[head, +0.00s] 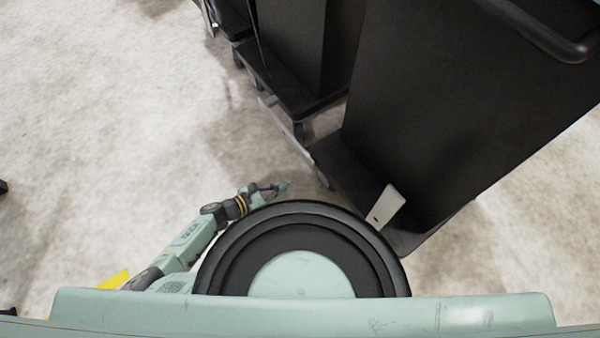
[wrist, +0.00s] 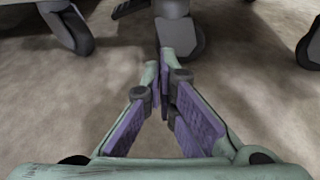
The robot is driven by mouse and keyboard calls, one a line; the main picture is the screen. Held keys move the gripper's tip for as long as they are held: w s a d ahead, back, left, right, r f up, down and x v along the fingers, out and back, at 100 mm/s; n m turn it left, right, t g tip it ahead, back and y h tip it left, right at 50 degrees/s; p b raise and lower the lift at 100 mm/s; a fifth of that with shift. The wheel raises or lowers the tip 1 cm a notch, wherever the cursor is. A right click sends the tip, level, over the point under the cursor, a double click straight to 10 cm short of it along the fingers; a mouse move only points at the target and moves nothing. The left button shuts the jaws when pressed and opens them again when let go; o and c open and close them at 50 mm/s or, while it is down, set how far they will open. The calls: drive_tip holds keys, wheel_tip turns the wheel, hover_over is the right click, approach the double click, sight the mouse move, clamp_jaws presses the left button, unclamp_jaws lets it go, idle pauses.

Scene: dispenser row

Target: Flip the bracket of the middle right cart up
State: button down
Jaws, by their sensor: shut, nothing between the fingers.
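Black carts stand in a row in the head view: a large near one (head: 450,100), one behind it (head: 300,50) and a partly cut-off one at the top (head: 228,18). I cannot tell for certain which is the middle right cart. A pale flat bracket (head: 386,205) stands tilted up at the base of the near cart. A small grey piece (head: 270,101) shows at the low edge of the second cart. My gripper (head: 280,187) is low over the floor, left of the near cart's base and apart from it. In the wrist view its fingers (wrist: 164,75) are shut and empty.
In the wrist view, caster wheels stand ahead: one at left (wrist: 70,28), one beyond the fingertips (wrist: 180,38) and one at right (wrist: 311,45). A grey bar (head: 288,122) runs low beside the carts.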

drive_tip(key=w+d+p, duration=0.1)
drive_tip(key=w+d, duration=0.4)
drive_tip(key=d, duration=0.2)
drive_tip(key=shift+w+d+r+p, duration=0.25)
drive_tip(key=shift+d+r+p, duration=0.05)
drive_tip(key=shift+r+p, duration=0.1)
drive_tip(key=shift+r, duration=0.15)
